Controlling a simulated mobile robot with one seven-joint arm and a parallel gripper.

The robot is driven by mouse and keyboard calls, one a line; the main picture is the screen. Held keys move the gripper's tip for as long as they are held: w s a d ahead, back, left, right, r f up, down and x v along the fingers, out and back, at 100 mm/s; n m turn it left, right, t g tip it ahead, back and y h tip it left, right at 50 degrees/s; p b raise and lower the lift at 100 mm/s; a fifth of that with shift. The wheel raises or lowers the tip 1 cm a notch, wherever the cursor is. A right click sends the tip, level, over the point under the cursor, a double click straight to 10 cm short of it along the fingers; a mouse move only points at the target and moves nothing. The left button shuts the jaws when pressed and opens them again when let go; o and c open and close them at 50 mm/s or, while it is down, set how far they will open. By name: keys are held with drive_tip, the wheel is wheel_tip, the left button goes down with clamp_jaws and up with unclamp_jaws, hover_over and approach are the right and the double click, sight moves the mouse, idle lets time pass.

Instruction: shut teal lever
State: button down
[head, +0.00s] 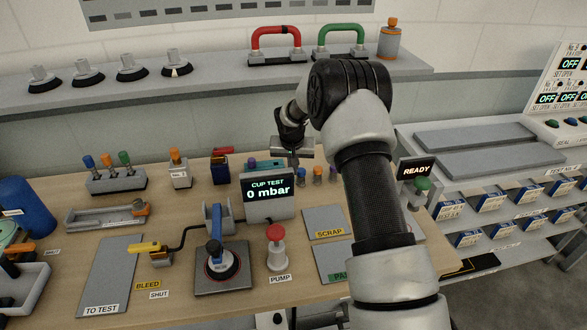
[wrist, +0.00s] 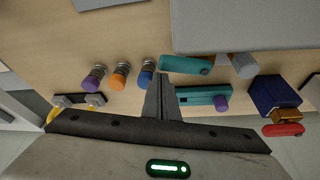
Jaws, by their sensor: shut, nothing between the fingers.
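In the wrist view a teal lever-like bar (wrist: 183,64) with a dark round pivot at its right end lies just beyond my fingertips. I cannot tell whether the two are joined. In the head view teal (head: 272,162) shows behind the CUP TEST display, which hides much of it. My gripper (head: 294,163) is shut and empty, pointing down over the bench beside the teal parts; it also shows in the wrist view (wrist: 161,78). I cannot tell if it touches them.
The CUP TEST display (head: 268,188) reads 0 mbar and stands in front of my gripper. Blue, orange (wrist: 119,76) and purple fittings stand to one side. A yellow lever (head: 146,247) sits at BLEED and SHUT labels.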

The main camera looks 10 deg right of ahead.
drive_tip(key=shift+s+f+m+b, duration=0.15)
drive_tip(key=shift+s+m+b, duration=0.2)
drive_tip(key=shift+b, duration=0.4)
drive_tip(key=shift+s+a+f+m+h+b, duration=0.15)
drive_tip(key=shift+s+m+h+b, duration=0.25)
drive_tip(key=shift+m+b, duration=0.6)
drive_tip(key=shift+s+a+m+g+b, duration=0.15)
drive_tip(key=shift+s+m+g+b, duration=0.25)
drive_tip(key=shift+m+b, duration=0.55)
drive_tip(key=shift+s+a+r+h+b, duration=0.1)
drive_tip(key=shift+s+r+h+b, duration=0.2)
drive_tip(key=shift+s+b, duration=0.2)
